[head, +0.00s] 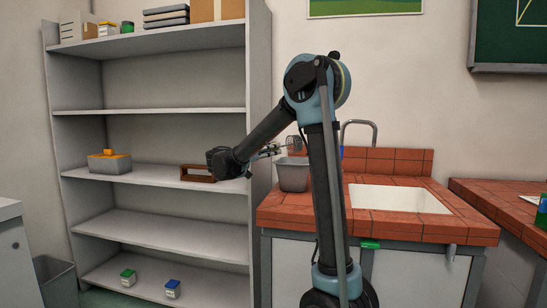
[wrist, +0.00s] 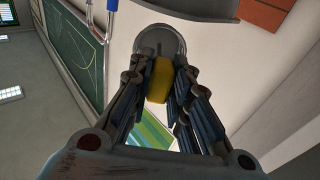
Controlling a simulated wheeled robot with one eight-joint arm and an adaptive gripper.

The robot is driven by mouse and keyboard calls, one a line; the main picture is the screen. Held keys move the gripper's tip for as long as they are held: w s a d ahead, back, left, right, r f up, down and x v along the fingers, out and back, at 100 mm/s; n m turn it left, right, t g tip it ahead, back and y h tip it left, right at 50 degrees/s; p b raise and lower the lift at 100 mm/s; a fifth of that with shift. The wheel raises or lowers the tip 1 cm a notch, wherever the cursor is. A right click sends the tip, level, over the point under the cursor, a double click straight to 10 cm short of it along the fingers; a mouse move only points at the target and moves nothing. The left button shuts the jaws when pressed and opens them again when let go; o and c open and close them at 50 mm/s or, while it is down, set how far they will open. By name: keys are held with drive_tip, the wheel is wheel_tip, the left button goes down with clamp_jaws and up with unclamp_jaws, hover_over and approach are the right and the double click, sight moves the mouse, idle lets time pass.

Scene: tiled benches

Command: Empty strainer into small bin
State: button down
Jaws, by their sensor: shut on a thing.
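The strainer has a yellow handle (wrist: 160,80) and a round grey bowl (wrist: 160,40) in the wrist view. My gripper (wrist: 160,85) is shut on the handle, with a finger on each side. In the head view my gripper (head: 270,151) is to the left of the strainer's bowl (head: 296,143), which is held up in the air. The small bin (head: 293,177), a grey open-topped tub, stands on the left end of the tiled bench. The bowl appears above the bin's rim in the picture; the depth between them is unclear. The strainer's contents cannot be made out.
A white sink (head: 398,198) with a curved tap (head: 372,126) is set in the red tiled bench (head: 330,221), right of the bin. A tall grey shelf unit (head: 150,110) stands to the left, with a brown wooden rack (head: 198,178) on its middle shelf.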

drive_tip(key=shift+s+a+r+g+y, duration=0.1)
drive_tip(key=shift+s+r+g+y, duration=0.2)
drive_tip(key=shift+r+y, duration=0.2)
drive_tip(key=shift+w+d+r+g+y, duration=0.1)
drive_tip(key=shift+d+r+g+y, duration=0.15)
drive_tip(key=shift+r+y, duration=0.55)
drive_tip(key=shift+w+d+r+g+y, duration=0.1)
drive_tip(key=shift+r+g+y, duration=0.3)
drive_tip(key=shift+r, duration=0.7)
drive_tip(key=shift+w+d+r+g+y, duration=0.1)
drive_tip(key=shift+d+r+g+y, duration=0.15)
drive_tip(key=shift+r+y, duration=0.6)
drive_tip(key=r+y, duration=0.1)
drive_tip(key=r+g, duration=0.1)
drive_tip(key=r, duration=0.1)
drive_tip(key=d+r+y, duration=0.1)
drive_tip(key=shift+w+r+g+y, duration=0.3)
drive_tip(key=shift+r+y, duration=0.05)
drive_tip(key=shift+d+r+y, duration=0.15)
drive_tip(key=shift+r+y, duration=0.15)
drive_tip(key=w+d+r+g+y, duration=0.4)
drive_tip(key=d+r+y, duration=0.3)
drive_tip(key=y, duration=0.1)
drive_tip(key=shift+d+g+y, duration=0.2)
drive_tip(key=shift+g+y, duration=0.2)
